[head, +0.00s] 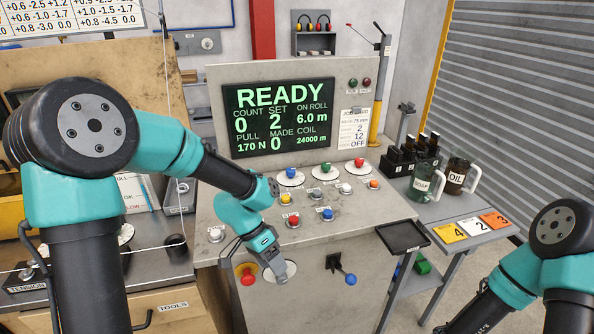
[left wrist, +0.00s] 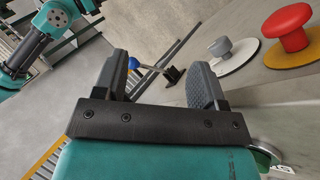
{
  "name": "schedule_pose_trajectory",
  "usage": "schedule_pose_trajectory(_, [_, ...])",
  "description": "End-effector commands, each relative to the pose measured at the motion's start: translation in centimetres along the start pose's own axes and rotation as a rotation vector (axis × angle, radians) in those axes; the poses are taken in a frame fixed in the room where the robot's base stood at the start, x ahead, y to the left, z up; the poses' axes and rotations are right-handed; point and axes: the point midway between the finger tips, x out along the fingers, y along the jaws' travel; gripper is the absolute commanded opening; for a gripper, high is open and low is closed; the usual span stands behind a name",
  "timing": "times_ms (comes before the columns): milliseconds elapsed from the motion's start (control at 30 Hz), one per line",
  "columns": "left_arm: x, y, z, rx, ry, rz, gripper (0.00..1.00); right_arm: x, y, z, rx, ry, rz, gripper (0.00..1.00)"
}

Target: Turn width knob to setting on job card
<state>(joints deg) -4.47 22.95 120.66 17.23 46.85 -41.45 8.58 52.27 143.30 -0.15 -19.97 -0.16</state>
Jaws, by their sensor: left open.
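The job card (head: 353,128) is a white sheet right of the green-lettered screen; its small print is hard to read, with lines ending in 75 mm, 2, 12 and OFF. Three round dials with a blue (head: 291,174), a green (head: 325,169) and a red knob (head: 359,163) sit on the sloped panel. I cannot read which is the width knob. My left gripper (head: 284,279) is open and empty at the console's front face, right of the red button (head: 247,278). In the left wrist view, a grey knob on a pale disc (left wrist: 235,54) stands beyond the right finger.
A lever with a blue ball (head: 350,279) is on the front face, right of my left gripper. Several smaller buttons lie lower on the panel. A black tray (head: 402,238) and a side table with mugs and numbered cards (head: 472,226) stand at right.

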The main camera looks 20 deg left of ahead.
Motion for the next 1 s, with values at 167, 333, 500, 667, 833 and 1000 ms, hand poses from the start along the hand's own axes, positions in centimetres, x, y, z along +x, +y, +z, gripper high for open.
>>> schedule_pose_trajectory(167, [-2.5, -0.5, -2.6, 0.035, 0.020, -0.029, 0.65, 0.0, 0.0, 0.0, 0.000, 0.000, 0.000, 0.00])
schedule_pose_trajectory(333, [-4.7, -2.2, -5.8, 0.036, 0.034, -0.086, 0.65, 0.0, 0.0, 0.0, 0.000, 0.000, 0.000, 0.00])
schedule_pose_trajectory(500, [-8.3, -5.4, -11.2, 0.008, 0.069, -0.200, 0.65, 0.0, 0.0, 0.0, 0.000, 0.000, 0.000, 0.00])
schedule_pose_trajectory(667, [-13.1, -8.4, -16.9, -0.043, 0.122, -0.337, 0.65, 0.0, 0.0, 0.0, 0.000, 0.000, 0.000, 0.00])
schedule_pose_trajectory(833, [-18.6, -10.8, -22.3, -0.111, 0.200, -0.483, 0.65, 0.0, 0.0, 0.0, 0.000, 0.000, 0.000, 0.00])
schedule_pose_trajectory(1000, [-23.1, -12.2, -25.7, -0.176, 0.275, -0.594, 0.65, 0.0, 0.0, 0.0, 0.000, 0.000, 0.000, 0.00])
